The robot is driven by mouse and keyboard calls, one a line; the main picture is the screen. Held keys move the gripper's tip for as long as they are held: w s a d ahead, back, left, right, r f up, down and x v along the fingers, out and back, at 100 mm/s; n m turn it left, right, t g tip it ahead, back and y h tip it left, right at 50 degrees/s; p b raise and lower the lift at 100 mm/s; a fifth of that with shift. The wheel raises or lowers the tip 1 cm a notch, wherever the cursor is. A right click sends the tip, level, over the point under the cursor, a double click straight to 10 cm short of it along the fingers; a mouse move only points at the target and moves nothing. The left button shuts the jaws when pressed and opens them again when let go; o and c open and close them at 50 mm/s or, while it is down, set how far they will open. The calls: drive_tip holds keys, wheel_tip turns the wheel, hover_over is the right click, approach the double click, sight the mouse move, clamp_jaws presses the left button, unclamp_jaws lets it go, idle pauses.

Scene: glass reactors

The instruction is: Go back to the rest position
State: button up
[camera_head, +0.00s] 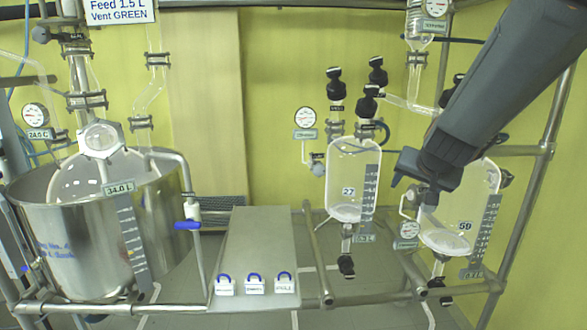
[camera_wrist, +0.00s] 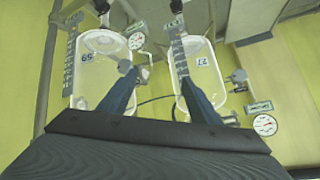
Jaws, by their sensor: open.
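My gripper (camera_head: 412,170) reaches in from the upper right in the head view. It is in front of the glass vessel marked 59 (camera_head: 480,205) and hides part of it. In the wrist view my gripper (camera_wrist: 158,78) is open, with its two dark fingers apart and nothing between them. The picture there is upside down. The vessel marked 59 (camera_wrist: 100,75) is behind the left finger, and the vessel marked 27 (camera_wrist: 205,68) is behind the right finger. Whether the fingers touch any glass I cannot tell.
The vessel marked 27 (camera_head: 350,165) has black valve knobs (camera_head: 335,85) above it. A large steel pot (camera_head: 75,250) stands at left. A grey shelf (camera_head: 255,240) carries three blue-handled padlocks (camera_head: 255,285). Steel frame rails surround the vessels. A round gauge (camera_head: 305,117) hangs beside vessel 27.

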drive_tip(key=s+a+f+n+g+b, duration=0.1)
drive_tip(key=s+a+f+n+g, duration=0.2)
drive_tip(key=s+f, duration=0.6)
drive_tip(key=s+a+f+n+g+y+b, duration=0.1)
drive_tip(key=s+a+f+n+g, duration=0.2)
drive_tip(key=s+a+f, duration=0.4)
drive_tip(key=s+f+g, duration=0.1)
drive_tip(key=s+f, duration=0.1)
drive_tip(key=s, duration=0.6)
drive_tip(key=shift+a+f+g+y, duration=0.15)
drive_tip(key=shift+f+g+y, duration=0.15)
drive_tip(key=shift+g, duration=0.1)
